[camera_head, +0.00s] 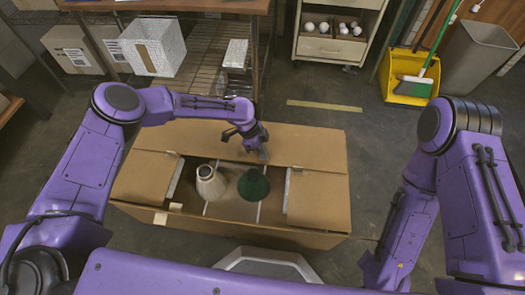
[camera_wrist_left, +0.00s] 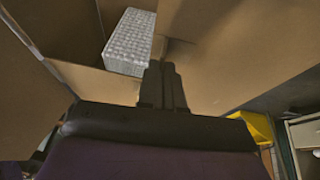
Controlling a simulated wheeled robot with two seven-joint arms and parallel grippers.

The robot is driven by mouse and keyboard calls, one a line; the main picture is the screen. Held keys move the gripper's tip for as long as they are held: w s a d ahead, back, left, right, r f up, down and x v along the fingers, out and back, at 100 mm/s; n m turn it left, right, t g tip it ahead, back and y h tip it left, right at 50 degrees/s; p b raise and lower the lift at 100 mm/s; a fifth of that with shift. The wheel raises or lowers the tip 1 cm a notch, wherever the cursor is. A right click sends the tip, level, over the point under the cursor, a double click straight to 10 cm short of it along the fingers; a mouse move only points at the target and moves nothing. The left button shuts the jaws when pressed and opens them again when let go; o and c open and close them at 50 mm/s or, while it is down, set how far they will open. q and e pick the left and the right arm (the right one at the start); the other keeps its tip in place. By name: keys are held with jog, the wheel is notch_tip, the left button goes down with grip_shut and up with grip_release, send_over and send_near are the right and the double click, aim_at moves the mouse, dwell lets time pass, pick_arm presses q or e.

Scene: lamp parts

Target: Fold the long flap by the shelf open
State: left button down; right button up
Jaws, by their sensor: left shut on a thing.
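A large open cardboard box (camera_head: 270,234) stands on the floor. Its long flap (camera_head: 300,143) is on the far side, by the shelf. From above, I cannot tell its exact angle. My left gripper (camera_head: 262,152) is at the middle of this flap, shut on it. In the left wrist view, the shut fingers (camera_wrist_left: 162,85) meet brown cardboard, and the grip itself is partly hidden. A cream lampshade (camera_head: 209,184) and a dark green lampshade (camera_head: 253,185) show in the box opening. My right arm is at the right; its gripper is out of view.
Short flaps lie at the left (camera_head: 145,178) and right (camera_head: 318,197) of the opening. A shelf (camera_head: 190,88) with cartons stands behind the box.

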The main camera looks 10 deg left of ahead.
pick_arm(q)
jog(key=shift+w+r, duration=0.4)
jog(key=shift+r, duration=0.35)
jog(key=shift+w+r, duration=0.35)
jog(key=shift+r, duration=0.35)
jog(key=shift+w+r, duration=0.4)
jog(key=shift+r, duration=0.35)
dwell(0.5)
jog(key=c, duration=1.5)
grip_release()
jog(key=shift+o, duration=1)
jog(key=shift+w+f, duration=0.1)
jog(key=shift+f, duration=0.2)
jog(key=s+p+v, duration=0.1)
jog(key=p+v, duration=0.2)
jog(key=v, duration=0.7)
jog(key=shift+w+a, duration=0.25)
jog(key=shift+w, duration=0.05)
jog(key=shift+r, duration=0.25)
